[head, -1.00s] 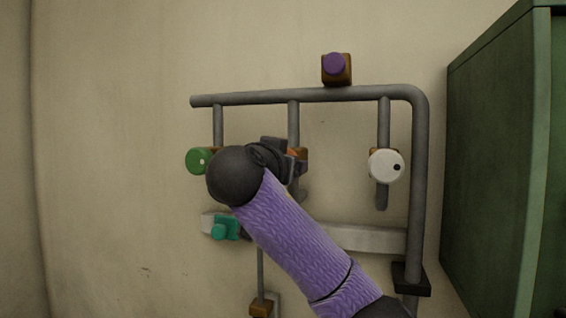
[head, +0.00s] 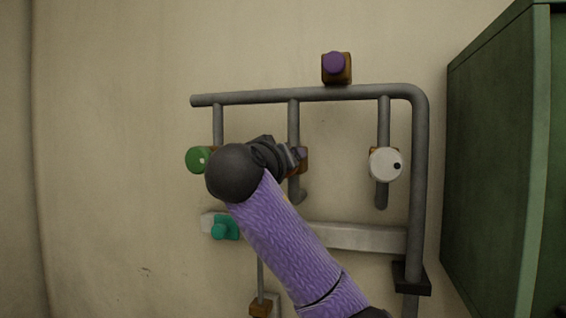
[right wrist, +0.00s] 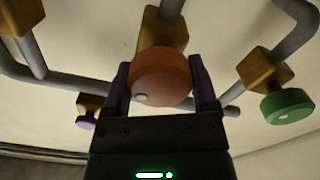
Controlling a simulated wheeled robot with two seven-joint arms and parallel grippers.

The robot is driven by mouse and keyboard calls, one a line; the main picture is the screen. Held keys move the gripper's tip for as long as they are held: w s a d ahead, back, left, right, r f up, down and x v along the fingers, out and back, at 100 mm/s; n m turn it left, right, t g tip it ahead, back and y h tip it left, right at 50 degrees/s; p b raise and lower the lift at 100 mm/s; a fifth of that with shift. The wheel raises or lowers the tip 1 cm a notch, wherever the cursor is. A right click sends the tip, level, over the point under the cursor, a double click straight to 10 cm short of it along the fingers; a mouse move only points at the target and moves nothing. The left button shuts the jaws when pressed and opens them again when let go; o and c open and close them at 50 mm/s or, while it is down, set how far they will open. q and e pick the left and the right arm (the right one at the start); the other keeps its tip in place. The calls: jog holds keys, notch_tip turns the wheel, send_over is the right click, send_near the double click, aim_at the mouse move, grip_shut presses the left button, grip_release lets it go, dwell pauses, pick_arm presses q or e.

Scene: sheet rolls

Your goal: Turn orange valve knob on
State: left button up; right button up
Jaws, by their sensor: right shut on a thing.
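The orange valve knob (right wrist: 162,77) sits between the two fingers of my right gripper (right wrist: 161,88) in the right wrist view, and the fingers are shut on its sides. A pale dot marks the lower left of its face. In the head view, my right gripper (head: 296,156) is at the middle vertical pipe (head: 293,120) and hides the orange knob; only part of the brown block behind it shows. My left gripper is not in view.
A green knob (head: 197,160) is close left of my gripper, and a white knob (head: 386,164) is to the right. A purple knob (head: 334,64) tops the pipe frame (head: 330,94). A green cabinet (head: 495,150) stands at right.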

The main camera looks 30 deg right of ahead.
jog(key=n, duration=0.5)
jog(key=shift+n+p, duration=0.3)
jog(key=shift+p, duration=0.05)
jog(key=n+p, duration=0.1)
jog(key=n, duration=0.4)
jog(key=shift+n, duration=0.4)
jog(key=o, duration=1.1)
jog(key=shift+a, duration=0.1)
jog(key=shift+s+a+f, duration=0.1)
jog(key=shift+a, duration=0.05)
jog(key=b+v, duration=0.4)
jog(key=v, duration=0.5)
jog(key=shift+s+a, duration=0.15)
jog(key=shift+s, duration=0.05)
